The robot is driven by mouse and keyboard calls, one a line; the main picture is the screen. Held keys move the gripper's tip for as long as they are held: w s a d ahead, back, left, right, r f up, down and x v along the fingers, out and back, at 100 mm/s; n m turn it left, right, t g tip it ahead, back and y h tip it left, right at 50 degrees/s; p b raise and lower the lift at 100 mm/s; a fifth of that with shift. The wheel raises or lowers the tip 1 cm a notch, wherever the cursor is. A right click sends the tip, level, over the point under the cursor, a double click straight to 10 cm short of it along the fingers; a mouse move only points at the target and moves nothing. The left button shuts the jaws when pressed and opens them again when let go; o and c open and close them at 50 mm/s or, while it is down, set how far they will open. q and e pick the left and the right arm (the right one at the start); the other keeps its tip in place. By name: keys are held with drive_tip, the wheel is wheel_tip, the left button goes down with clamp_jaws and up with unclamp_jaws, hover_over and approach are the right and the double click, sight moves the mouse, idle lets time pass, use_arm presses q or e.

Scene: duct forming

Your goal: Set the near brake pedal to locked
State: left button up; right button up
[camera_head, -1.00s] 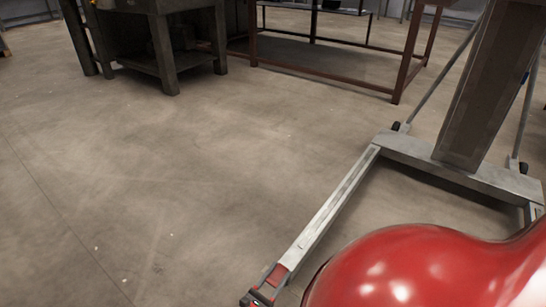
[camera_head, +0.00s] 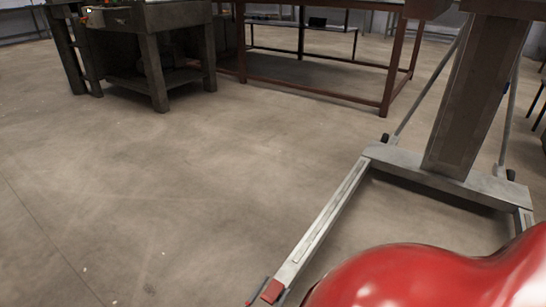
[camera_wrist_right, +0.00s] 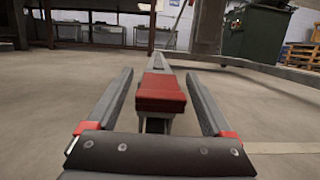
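The near brake pedal is a red block (camera_head: 272,291) at the near end of the grey leg of a wheeled lift frame (camera_head: 325,220). In the right wrist view the red pedal (camera_wrist_right: 161,92) sits in the middle, between the two fingers. My right gripper (camera_wrist_right: 160,73) is open, with one dark finger on each side of the pedal and a visible gap to each. In the head view only thin parts of the right gripper (camera_head: 268,284) show at the bottom edge. I cannot tell whether the pedal is up or down. My left gripper is not in view.
The frame's upright column (camera_head: 470,110) and cross base (camera_head: 440,177) stand at the right. A dark workbench (camera_head: 150,50) and a brown metal table frame (camera_head: 315,75) stand at the back. The floor (camera_head: 150,190) at left and middle is clear.

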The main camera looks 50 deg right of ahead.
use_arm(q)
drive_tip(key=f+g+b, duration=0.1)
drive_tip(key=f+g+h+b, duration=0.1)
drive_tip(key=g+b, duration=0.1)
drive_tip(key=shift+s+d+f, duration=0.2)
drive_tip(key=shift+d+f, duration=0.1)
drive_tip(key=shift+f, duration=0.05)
use_arm(e)
drive_tip(key=v, duration=1.2)
